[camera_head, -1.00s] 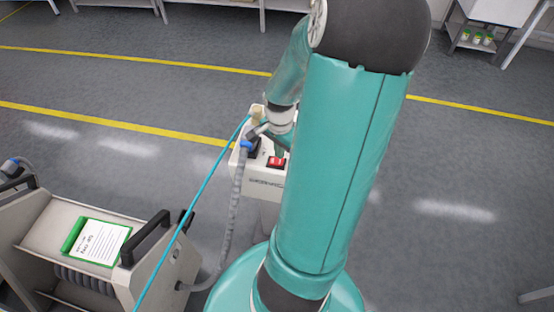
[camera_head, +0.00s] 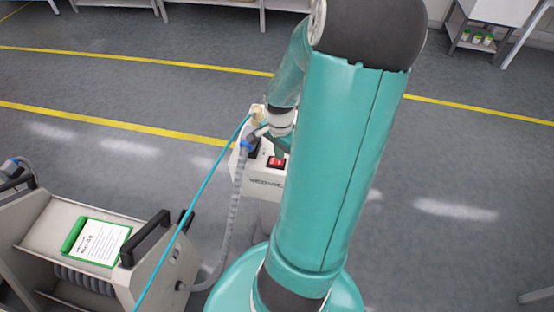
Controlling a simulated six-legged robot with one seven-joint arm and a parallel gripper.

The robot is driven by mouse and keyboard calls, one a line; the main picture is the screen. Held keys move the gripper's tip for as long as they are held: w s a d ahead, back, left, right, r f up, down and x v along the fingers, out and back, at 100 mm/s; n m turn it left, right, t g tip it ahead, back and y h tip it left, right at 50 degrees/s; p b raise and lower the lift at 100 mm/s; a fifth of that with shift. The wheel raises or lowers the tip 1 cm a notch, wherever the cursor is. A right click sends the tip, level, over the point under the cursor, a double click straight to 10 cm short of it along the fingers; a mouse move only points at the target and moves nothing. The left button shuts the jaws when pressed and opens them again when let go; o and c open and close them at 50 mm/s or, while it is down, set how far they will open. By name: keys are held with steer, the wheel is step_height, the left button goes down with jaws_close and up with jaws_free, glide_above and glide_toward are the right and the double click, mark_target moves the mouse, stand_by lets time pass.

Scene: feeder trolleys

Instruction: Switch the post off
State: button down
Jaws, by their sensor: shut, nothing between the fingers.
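The post (camera_head: 266,185) is a pale box on a stand, partly hidden behind my arm. A red rocker switch (camera_head: 276,163) sits on its sloped top face; whether it is on or off cannot be made out. My gripper (camera_head: 279,153) is shut and empty, pointing down at the top of the post just behind the switch. Its tips are small and partly covered, so I cannot tell whether they touch the switch. A grey hose with a blue collar (camera_head: 246,145) and a plug meet the post's left side.
A feeder trolley (camera_head: 150,262) with a black handle and a green-edged card (camera_head: 100,242) stands at lower left. The floor at right is clear.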

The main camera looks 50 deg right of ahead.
steer(key=shift+f, duration=0.85)
stand_by(0.3)
steer(key=shift+r, duration=3.55)
steer(key=w+a+r+n+t+h, duration=0.1)
steer(key=w+a+r+n+t, duration=0.15)
steer(key=a+r+n, duration=0.7)
steer(key=w+a+r+n+t+h, duration=0.1)
steer(key=w+a+r+n, duration=0.4)
steer(key=a, duration=0.8)
steer(key=s+a+r+n+t+y, duration=0.2)
steer(key=s+a+r+n, duration=0.3)
steer(key=a, duration=0.3)
steer(key=shift+s, duration=0.25)
steer(key=shift+d, duration=0.1)
